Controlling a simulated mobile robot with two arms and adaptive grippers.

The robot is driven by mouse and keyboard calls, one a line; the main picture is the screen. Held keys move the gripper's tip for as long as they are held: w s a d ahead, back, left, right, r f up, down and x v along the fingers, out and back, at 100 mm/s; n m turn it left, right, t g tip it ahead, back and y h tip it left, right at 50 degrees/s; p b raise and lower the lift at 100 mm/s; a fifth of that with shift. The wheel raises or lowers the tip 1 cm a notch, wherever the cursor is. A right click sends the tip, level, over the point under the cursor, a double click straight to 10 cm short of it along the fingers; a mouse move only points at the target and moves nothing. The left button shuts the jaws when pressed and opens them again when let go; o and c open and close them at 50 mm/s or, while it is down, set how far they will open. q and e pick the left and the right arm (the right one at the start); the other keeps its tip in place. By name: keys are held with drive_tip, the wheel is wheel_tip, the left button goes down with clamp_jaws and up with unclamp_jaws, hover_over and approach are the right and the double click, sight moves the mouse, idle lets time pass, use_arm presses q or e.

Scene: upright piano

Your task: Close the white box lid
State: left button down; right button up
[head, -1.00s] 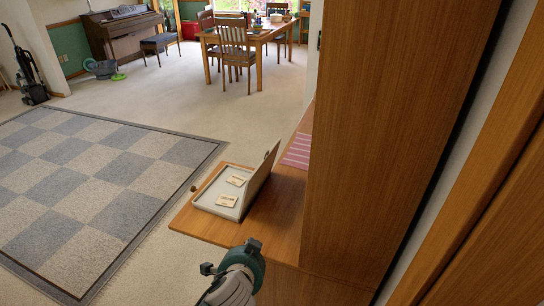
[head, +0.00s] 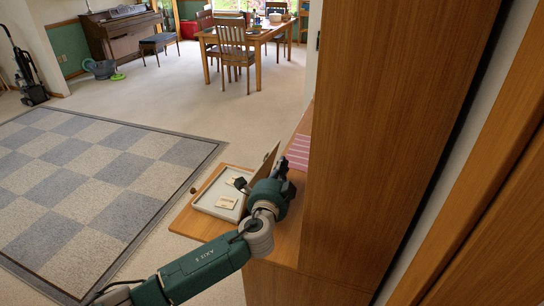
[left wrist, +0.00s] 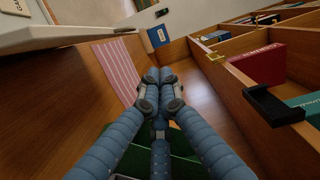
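The white box (head: 207,200) lies open on a wooden surface, with small wooden pieces inside its tray. Its lid (head: 265,164) stands steeply raised along the box's right side, partly hidden by my left arm. My left gripper (head: 283,166) is at the right, outer side of the lid; I cannot tell if it touches it. In the left wrist view, the gripper (left wrist: 160,74) has its fingertips together with nothing between them. Part of the white box (left wrist: 70,37) shows at that view's upper left. My right gripper is not in view.
A tall wooden panel (head: 400,130) stands close on the right. A pink striped mat (head: 299,152) lies beyond the lid. In the left wrist view, wooden compartments with a red book (left wrist: 258,67) are on the right.

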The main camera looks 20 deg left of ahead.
use_arm(q)
drive_tip(key=shift+w+a+f+p, duration=0.2)
drive_tip(key=shift+w+a+p, duration=0.15)
drive_tip(key=shift+w+a, duration=0.6)
drive_tip(key=shift+w+a+f+p, duration=0.2)
drive_tip(key=shift+w+a+p, duration=0.1)
drive_tip(key=shift+w+a, duration=0.65)
drive_tip(key=shift+s+a, duration=0.15)
drive_tip(key=shift+s, duration=0.05)
